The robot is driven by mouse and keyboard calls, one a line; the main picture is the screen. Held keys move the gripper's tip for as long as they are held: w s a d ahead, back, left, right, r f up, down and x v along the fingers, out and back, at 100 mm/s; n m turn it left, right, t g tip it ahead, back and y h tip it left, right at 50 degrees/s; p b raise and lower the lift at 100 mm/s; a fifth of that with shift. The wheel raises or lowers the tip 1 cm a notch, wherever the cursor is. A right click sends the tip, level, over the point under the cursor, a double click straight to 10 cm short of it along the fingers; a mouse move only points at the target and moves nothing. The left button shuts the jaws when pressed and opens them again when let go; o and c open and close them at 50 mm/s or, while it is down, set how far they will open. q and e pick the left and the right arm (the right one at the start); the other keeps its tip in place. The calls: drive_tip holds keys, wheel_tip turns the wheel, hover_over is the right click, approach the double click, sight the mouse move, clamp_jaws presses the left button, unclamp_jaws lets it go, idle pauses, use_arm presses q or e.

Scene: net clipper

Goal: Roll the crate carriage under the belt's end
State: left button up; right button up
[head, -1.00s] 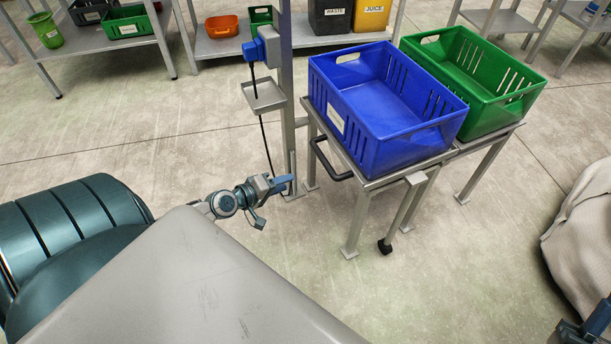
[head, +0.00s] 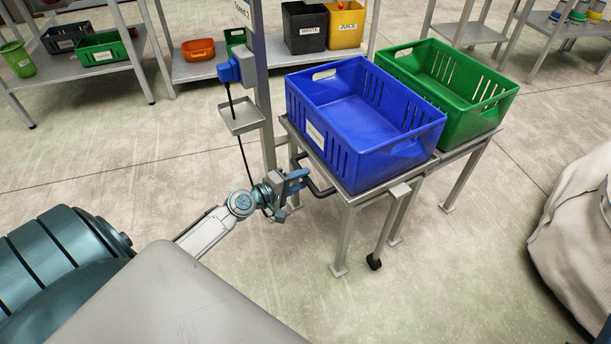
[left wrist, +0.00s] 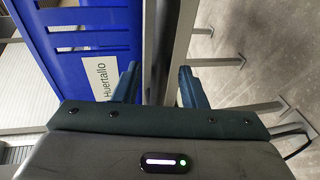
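The crate carriage (head: 352,200) is a grey metal stand with a black caster (head: 374,262) and a black bar handle (head: 326,191) on its left side. A blue crate (head: 365,120) stands upright on it; its blue wall and white label also show in the left wrist view (left wrist: 80,65). My left gripper (head: 304,182) is at the handle. In the left wrist view its two fingers (left wrist: 158,86) are spread, with a dark upright strip between them. I cannot tell whether they touch it. The belt's end is not recognisable. My right gripper is not clearly visible.
A green crate (head: 450,85) on another stand is close on the right. A post (head: 260,90) with a blue box (head: 238,66) and small tray (head: 241,118) stands left of the carriage. A pale fabric heap (head: 575,230) lies right. Floor in front is clear.

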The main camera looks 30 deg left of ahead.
use_arm(q)
drive_tip(key=shift+x, duration=1.2)
clamp_jaws()
